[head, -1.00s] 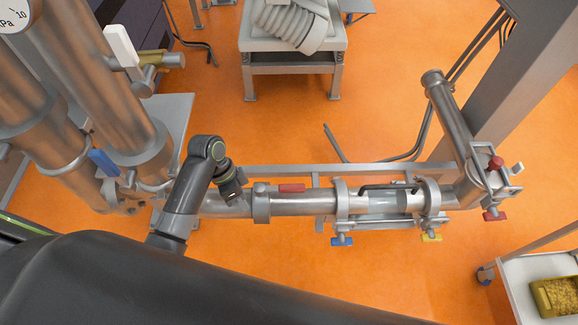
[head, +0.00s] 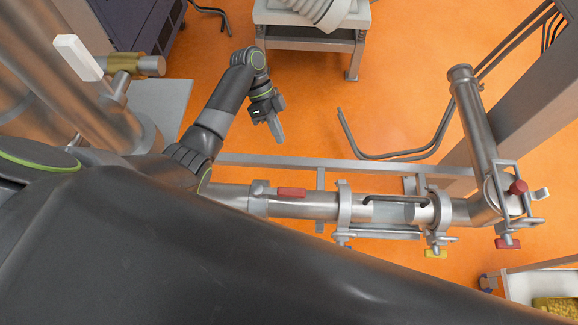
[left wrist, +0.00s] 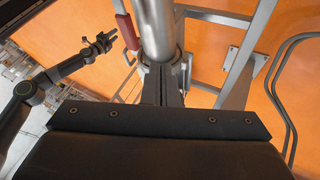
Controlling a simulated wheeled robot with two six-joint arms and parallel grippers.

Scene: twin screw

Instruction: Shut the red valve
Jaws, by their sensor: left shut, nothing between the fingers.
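A red lever (head: 291,194) lies along the top of the horizontal steel pipe (head: 318,206). It also shows as a red bar in the left wrist view (left wrist: 127,32), beside the pipe. At the pipe's right end are a red knob (head: 518,187) and a red handle (head: 508,243). My left gripper (head: 277,132) is shut and empty. It hangs beyond the pipe, up and left of the red lever and apart from it. In the left wrist view its fingers (left wrist: 165,88) point toward the pipe. My right gripper (left wrist: 102,44) shows small at the left there; its jaw state is unclear.
A white-handled valve (head: 78,57) stands at the upper left. Open orange floor lies beyond the rail.

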